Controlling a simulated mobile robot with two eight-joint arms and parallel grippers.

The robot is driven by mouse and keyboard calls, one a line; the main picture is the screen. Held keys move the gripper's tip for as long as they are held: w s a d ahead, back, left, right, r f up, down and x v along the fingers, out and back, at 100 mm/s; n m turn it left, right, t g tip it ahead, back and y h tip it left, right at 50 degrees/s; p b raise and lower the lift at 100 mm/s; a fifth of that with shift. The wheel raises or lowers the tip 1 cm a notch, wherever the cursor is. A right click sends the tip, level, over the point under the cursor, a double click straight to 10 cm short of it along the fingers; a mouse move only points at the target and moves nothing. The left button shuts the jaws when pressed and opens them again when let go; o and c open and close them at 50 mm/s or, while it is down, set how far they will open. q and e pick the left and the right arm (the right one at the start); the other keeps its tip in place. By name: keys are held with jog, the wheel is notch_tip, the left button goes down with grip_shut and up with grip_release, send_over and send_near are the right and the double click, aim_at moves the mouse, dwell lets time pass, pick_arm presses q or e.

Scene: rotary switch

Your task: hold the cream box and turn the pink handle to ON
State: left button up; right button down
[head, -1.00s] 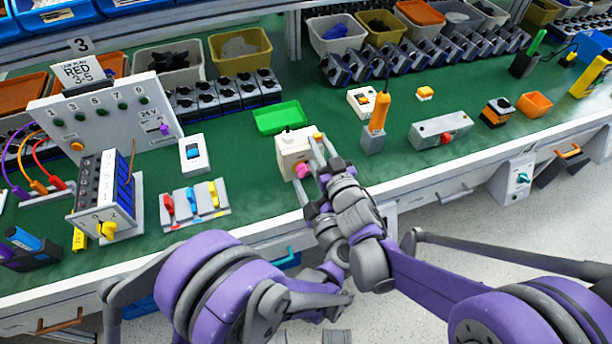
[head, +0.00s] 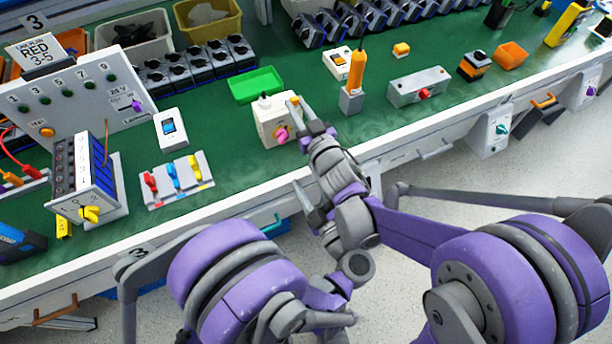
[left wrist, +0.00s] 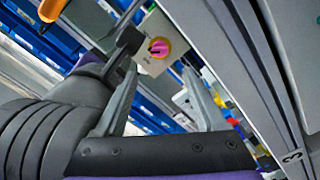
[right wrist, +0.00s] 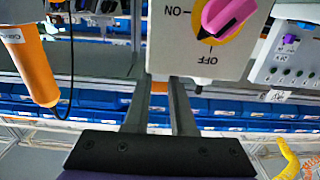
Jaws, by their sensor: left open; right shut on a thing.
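The cream box (head: 270,125) stands on the green bench top near its front edge, with the pink handle (head: 281,135) on its front. My right gripper (head: 302,112) is shut on the box at its upper right; an orange patch shows by its fingers in the right wrist view (right wrist: 158,88). That view is upside down; there the handle (right wrist: 228,14) points down-left, between the ON and OFF marks, partly cut off. My left gripper (head: 306,204) is open and empty, in front of and below the box, apart from it. The handle (left wrist: 158,47) shows beyond its fingers in the left wrist view.
A green tray (head: 256,84) lies behind the box. An orange-handled tool (head: 357,72) in a grey holder stands to the right, with a grey switch box (head: 418,88) beyond. A panel of colored levers (head: 177,181) lies to the left.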

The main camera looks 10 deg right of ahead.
aim_at(284, 140)
pick_arm(q)
jog(key=x, duration=1.1)
jog(key=shift+w+a, duration=0.1)
jog(key=shift+a, duration=0.05)
jog(key=shift+c, duration=0.3)
